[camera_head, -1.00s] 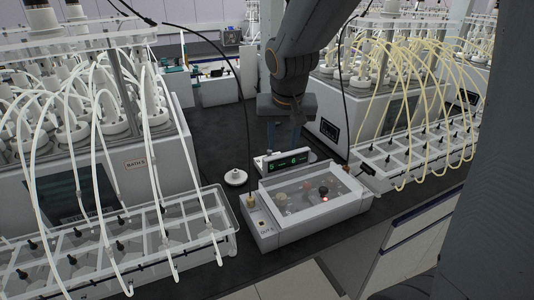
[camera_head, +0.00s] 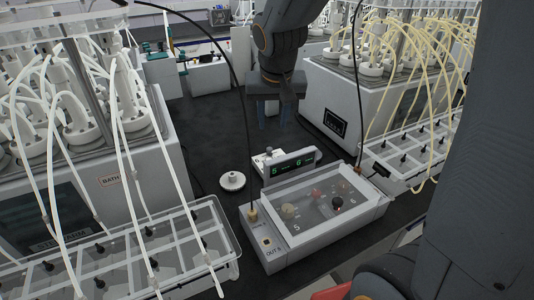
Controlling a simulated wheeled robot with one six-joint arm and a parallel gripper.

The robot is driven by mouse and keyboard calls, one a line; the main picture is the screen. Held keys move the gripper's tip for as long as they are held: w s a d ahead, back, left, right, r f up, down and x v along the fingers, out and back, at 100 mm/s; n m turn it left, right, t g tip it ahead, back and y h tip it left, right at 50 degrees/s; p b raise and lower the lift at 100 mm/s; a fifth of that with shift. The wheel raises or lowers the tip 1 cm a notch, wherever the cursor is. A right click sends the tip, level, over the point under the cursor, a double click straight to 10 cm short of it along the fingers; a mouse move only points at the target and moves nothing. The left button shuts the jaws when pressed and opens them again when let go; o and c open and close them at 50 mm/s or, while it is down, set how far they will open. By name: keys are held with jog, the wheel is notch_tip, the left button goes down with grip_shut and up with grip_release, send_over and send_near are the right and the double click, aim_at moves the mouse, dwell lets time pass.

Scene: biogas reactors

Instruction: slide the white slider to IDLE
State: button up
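A grey-white device (camera_head: 310,238) with a clear lid sits on the dark bench. A raised green-lit display (camera_head: 292,164) stands at its back edge. A small white piece (camera_head: 268,154) shows at the display's left end; I cannot tell whether it is the white slider. No IDLE label is readable. Knobs, one of them dark (camera_head: 337,202), sit under the lid. My gripper (camera_head: 276,122) points down above the bench, behind the display in the picture and apart from the device. Its two fingers are spread, with nothing visible between them.
A round white disc (camera_head: 232,181) lies left of the device. Reactor units with tubes stand on both sides, with clear racks at left (camera_head: 185,238) and right (camera_head: 425,150). Thin dark cables rise near the device. The black bench (camera_head: 215,125) behind is mostly clear.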

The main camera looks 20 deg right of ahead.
jog(key=shift+s+a+f+b+x, duration=0.15)
jog(key=shift+b+x, duration=1.3)
jog(key=shift+x, duration=1.45)
jog(key=shift+s+a+b+x, duration=0.1)
jog(key=shift+s+b+x, duration=0.1)
jog(key=shift+b+x, duration=2)
jog(key=shift+s+a+f+b+x, duration=0.15)
jog(key=shift+b+x, duration=0.6)
jog(key=shift+x, duration=2.8)
jog(key=shift+d, duration=0.1)
grip_shut()
